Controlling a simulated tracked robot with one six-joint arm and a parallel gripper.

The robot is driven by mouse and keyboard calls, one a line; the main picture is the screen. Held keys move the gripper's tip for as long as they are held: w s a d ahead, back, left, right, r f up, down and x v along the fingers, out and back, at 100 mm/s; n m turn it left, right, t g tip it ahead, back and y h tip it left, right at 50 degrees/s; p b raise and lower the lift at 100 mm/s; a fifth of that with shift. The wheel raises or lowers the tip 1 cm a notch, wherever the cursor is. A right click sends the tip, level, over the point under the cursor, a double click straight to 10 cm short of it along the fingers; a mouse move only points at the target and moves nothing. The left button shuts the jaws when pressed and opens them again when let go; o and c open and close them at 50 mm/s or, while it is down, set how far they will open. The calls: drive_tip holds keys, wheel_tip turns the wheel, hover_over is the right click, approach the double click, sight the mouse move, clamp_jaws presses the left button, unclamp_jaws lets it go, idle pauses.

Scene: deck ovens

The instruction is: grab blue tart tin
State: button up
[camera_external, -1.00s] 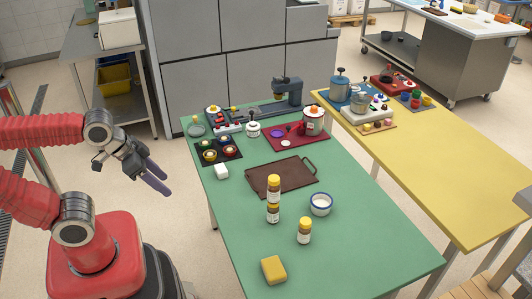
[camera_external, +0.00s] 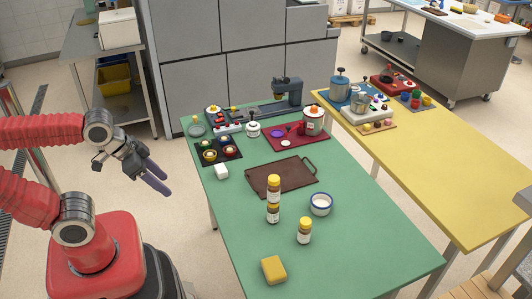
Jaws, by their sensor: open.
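A small round blue-violet thing (camera_external: 277,134) lies on the dark red mat (camera_external: 296,141) at the back of the green table; it may be the blue tart tin, but it is too small to be sure. A black tray (camera_external: 231,159) to its left holds several small tins with coloured contents. My gripper (camera_external: 167,186) is open and empty, off the left side of the green table and well apart from these things. Its two dark fingers point down and to the right.
A brown board (camera_external: 281,178), stacked jars (camera_external: 273,199), a single jar (camera_external: 304,231), a blue-rimmed white bowl (camera_external: 321,204) and a yellow block (camera_external: 273,270) stand on the green table (camera_external: 372,248).

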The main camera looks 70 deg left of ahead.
drive_tip(key=shift+w, duration=0.1)
idle(0.4)
drive_tip(key=w+a+f+n+t+y, duration=0.1)
drive_tip(key=w+a+f+n+t, duration=0.15)
drive_tip(key=w+a, duration=0.55)
drive_tip(key=w+a+f+n+t+y, duration=0.15)
drive_tip(key=w+a+f, duration=0.25)
drive_tip(key=w, duration=0.7)
drive_tip(key=a+f+n+y, duration=0.1)
drive_tip(key=a+f+y, duration=0.1)
drive_tip(key=a, duration=0.5)
drive_tip(key=w+a+f+n+y, duration=0.1)
drive_tip(key=a+f+n+y, duration=0.1)
drive_tip(key=a+f, duration=0.3)
drive_tip(key=a+f+n+y, duration=0.2)
drive_tip(key=a+f+y, duration=0.1)
drive_tip(key=a, duration=0.8)
drive_tip(key=shift+w+f, duration=0.25)
drive_tip(key=shift+f, duration=0.4)
drive_tip(key=shift+x, duration=4.25)
drive_tip(key=shift+f, duration=0.1)
